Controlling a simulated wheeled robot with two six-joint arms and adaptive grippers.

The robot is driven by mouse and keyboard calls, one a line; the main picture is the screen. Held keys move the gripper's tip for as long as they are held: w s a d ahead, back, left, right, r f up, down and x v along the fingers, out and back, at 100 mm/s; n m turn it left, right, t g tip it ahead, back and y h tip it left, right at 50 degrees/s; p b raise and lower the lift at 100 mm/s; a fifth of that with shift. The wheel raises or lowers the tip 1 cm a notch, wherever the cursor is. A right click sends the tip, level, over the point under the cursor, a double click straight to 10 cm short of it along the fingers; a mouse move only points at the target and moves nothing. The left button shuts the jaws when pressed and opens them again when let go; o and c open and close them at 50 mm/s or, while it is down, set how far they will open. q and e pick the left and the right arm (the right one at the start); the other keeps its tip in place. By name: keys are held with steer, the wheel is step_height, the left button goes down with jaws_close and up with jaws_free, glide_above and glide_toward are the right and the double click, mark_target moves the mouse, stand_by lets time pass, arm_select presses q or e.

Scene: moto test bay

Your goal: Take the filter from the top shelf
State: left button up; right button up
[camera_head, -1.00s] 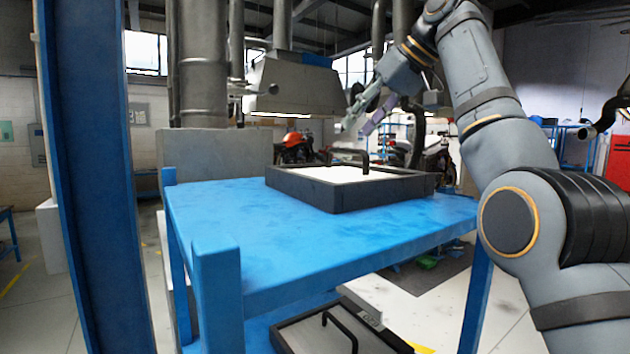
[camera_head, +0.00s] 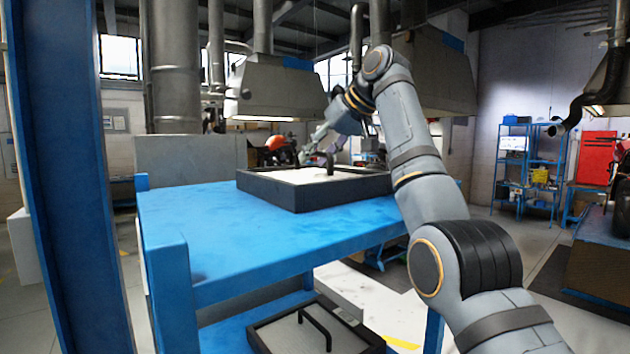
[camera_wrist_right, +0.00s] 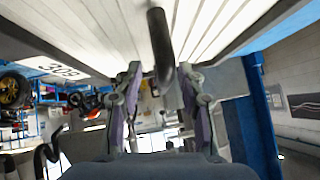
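The filter is a black-framed panel with a pale pleated top; its frame (camera_head: 300,194) lies flat on the blue top shelf (camera_head: 215,235). Its black handle (camera_head: 330,166) stands up from the middle. My right gripper (camera_head: 314,152) is over the filter, at about the handle's height. In the right wrist view, the right gripper (camera_wrist_right: 160,72) has its two fingers apart, with the black handle (camera_wrist_right: 159,42) reaching into the space between them. I cannot tell whether a finger touches it. The filter frame (camera_wrist_right: 62,68) there carries a "309" label. My left gripper is not in view.
A second framed filter (camera_head: 262,335) with a handle lies on the lower shelf. A blue post (camera_head: 65,180) stands close at left. A grey hood (camera_head: 275,92) hangs behind the shelf. The top shelf is bare around the filter.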

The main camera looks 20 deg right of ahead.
steer(key=shift+w+a, duration=0.1)
steer(key=shift+a, duration=0.1)
steer(key=shift+c, duration=0.2)
steer(key=shift+a, duration=0.1)
steer(key=c, duration=0.5)
steer(key=shift+c, duration=1.1)
jaws_close()
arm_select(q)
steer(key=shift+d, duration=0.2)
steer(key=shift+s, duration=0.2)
arm_select(e)
steer(key=shift+r, duration=0.1)
